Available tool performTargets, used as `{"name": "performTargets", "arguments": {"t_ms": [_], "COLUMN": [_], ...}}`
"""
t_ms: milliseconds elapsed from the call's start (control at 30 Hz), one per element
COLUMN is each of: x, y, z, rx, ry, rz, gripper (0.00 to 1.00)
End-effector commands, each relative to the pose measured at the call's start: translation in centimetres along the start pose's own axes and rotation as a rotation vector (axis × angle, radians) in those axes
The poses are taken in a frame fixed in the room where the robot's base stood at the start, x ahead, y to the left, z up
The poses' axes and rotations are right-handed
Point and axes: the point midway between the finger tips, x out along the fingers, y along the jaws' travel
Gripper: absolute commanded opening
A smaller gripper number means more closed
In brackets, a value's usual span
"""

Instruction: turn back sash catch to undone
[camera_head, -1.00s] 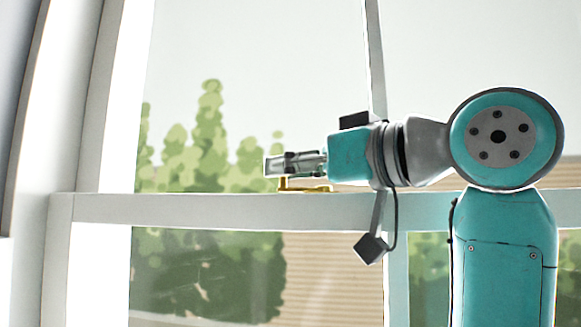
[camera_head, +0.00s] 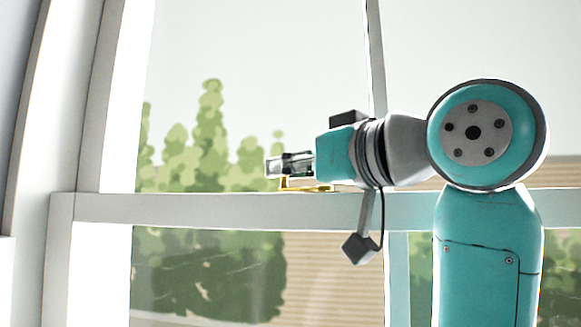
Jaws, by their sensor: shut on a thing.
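The brass-yellow sash catch (camera_head: 311,188) sits on top of the white meeting rail (camera_head: 220,208) of the sash window. My gripper (camera_head: 276,166) reaches in from the right, just above the rail, with its fingers pointing left. Its fingertips are at the upright left end of the catch, and it is shut on the catch there. The fingers hide the top of that part. The catch's flat base shows below and to the right of the fingertips. The exact angle of its lever is hard to tell from this side.
A vertical glazing bar (camera_head: 376,60) stands behind my wrist. The white window frame (camera_head: 70,130) stands at the left. The glass panes above and below the rail show bushes and a pale wall outside. The space left of the gripper, above the rail, is clear.

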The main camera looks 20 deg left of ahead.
Motion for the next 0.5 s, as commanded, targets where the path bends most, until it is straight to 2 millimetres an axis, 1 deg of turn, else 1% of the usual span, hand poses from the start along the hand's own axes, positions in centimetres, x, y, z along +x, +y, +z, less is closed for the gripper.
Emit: {"name": "performTargets", "arguments": {"t_ms": [233,267,300,500], "x": [-0.03,-0.03,-0.04,-0.03], "y": [0.04,0.04,0.04,0.03], "z": [-0.02,-0.02,-0.02,-0.01], "rx": [0.0,0.0,0.0,0.0], "ry": [0.001,0.001,0.001,0.0], "rz": [0.003,0.003,0.003,0.002], "gripper": [0.0,0.24,0.3,0.3]}}
